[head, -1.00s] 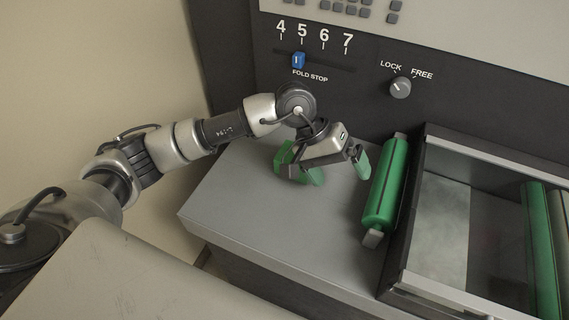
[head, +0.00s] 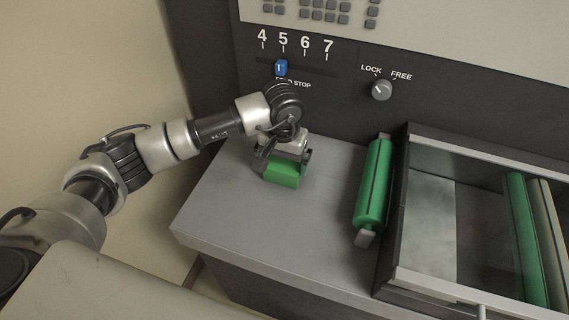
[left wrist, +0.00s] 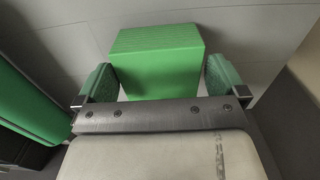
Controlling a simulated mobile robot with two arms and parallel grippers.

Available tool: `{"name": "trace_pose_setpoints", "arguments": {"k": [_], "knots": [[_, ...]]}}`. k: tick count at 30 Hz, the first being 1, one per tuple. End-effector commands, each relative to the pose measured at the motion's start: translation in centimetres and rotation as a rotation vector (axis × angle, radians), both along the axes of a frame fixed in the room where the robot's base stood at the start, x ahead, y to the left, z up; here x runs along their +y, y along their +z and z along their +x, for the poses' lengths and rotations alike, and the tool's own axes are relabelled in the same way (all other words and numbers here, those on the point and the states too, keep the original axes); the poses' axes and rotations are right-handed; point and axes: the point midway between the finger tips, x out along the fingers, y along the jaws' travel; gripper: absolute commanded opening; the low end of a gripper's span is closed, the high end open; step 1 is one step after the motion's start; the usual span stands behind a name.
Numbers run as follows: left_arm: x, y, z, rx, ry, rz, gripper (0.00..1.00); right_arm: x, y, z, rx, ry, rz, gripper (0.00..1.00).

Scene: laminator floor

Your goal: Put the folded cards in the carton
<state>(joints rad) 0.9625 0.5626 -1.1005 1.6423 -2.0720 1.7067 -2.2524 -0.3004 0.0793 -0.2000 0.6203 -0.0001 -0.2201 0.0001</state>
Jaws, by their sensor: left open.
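No folded cards or carton can be made out in these views. My left gripper (head: 284,160) is over the grey top of the machine, pointing down, with its arm from the left. In the left wrist view its two green-padded fingers (left wrist: 160,84) are apart, one on each side of a green block (left wrist: 157,58) with a ribbed upper face. The block (head: 282,174) also shows in the head view, below the gripper on the grey top. The views do not settle whether the fingers touch it. My right gripper is not in view.
A green roller (head: 373,184) lies right of the gripper, beside a dark-framed tray (head: 437,205) with more rollers. Behind are a blue fold-stop slider (head: 281,68) under 5 and a LOCK/FREE knob (head: 381,90). The grey top (head: 235,220) is clear in front.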

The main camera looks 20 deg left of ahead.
Motion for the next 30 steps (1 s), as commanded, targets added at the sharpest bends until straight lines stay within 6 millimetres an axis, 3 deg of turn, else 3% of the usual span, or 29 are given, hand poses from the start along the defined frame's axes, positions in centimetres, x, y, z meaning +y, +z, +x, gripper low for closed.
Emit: {"name": "trace_pose_setpoints", "arguments": {"k": [1, 6, 14, 24, 30], "knots": [[-0.2, -0.6, -0.2, 0.006, 0.000, -0.002, 1.00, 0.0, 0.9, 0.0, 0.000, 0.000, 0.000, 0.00], [-0.2, -2.9, -0.1, 0.003, 0.000, -0.001, 1.00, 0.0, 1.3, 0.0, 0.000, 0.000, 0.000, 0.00], [-0.2, -3.5, -0.1, 0.000, -0.001, -0.002, 1.00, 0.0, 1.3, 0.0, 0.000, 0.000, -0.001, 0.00], [-0.2, -3.4, 0.0, -0.001, -0.001, -0.002, 0.55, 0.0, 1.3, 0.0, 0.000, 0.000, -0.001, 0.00], [-0.1, -3.3, 0.0, -0.001, -0.001, -0.002, 0.55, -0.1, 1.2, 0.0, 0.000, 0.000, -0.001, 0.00]]}}
